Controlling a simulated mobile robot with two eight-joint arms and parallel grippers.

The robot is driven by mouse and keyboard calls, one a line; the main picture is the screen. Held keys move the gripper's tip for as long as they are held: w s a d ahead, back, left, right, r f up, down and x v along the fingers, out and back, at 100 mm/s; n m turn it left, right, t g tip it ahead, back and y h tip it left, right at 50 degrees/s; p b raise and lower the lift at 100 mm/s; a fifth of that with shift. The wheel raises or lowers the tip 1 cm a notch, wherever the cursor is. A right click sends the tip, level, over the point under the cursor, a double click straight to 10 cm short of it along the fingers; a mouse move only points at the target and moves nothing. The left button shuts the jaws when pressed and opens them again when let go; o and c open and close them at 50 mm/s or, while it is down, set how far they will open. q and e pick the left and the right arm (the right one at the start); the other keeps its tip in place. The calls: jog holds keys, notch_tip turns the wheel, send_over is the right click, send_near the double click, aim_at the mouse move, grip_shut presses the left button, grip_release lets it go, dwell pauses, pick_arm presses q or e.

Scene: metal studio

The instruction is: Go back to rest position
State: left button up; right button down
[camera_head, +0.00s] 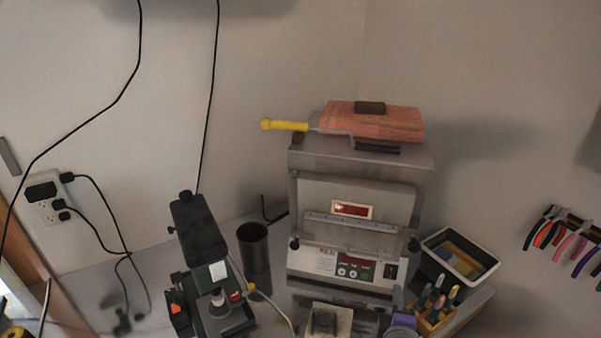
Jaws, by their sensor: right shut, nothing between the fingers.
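My left gripper is not in view.
Left are a black bench machine (195,227) and a dark cup (253,240). Right are a tray (488,272), a tool holder (433,322) and wall-hung pliers (565,230).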

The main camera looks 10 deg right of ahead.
jog(key=s+a+f+m+g+y, duration=0.3)
jog(key=a+f+m, duration=0.1)
jog(key=a+m, duration=0.2)
jog(key=s+a+f+m+g+y, duration=0.3)
jog(key=s+a+f+m+y, duration=0.1)
jog(key=a+m, duration=0.2)
jog(key=shift+a+g, duration=0.3)
jog(key=shift+a, duration=0.4)
